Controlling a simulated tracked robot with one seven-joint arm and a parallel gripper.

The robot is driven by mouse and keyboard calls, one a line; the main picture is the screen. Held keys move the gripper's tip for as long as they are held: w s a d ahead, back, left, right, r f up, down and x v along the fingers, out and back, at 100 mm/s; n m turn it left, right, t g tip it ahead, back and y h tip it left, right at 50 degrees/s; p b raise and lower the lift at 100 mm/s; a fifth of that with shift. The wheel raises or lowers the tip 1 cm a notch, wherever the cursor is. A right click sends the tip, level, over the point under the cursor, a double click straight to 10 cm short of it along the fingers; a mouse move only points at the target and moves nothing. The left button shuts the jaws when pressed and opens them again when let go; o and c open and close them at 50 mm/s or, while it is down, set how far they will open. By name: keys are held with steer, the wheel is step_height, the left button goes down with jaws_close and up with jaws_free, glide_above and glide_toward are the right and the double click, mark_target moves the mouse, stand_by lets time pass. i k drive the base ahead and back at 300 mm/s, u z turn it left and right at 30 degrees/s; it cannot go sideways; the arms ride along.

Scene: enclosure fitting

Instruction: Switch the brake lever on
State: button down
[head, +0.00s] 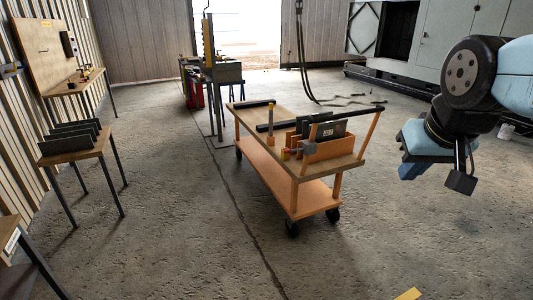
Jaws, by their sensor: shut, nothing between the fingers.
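My gripper (412,172) hangs in the air at the right of the head view, pointing down, shut and empty. It is apart from the orange cart (275,171), which stands to its left in the middle of the floor. I cannot tell whether this is the brake lever. No part in view can be clearly made out as the brake lever, so its position cannot be told.
The cart carries an orange holder (330,150) with dark panels. A side table (75,155) with dark plates and a workbench (75,86) stand along the left wall. A yellow column (208,42) stands behind. Cables (303,55) hang at the back. The floor around the cart is mostly clear.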

mark_target(289, 151)
steer(key=u, duration=0.3)
steer(key=i, duration=1.35)
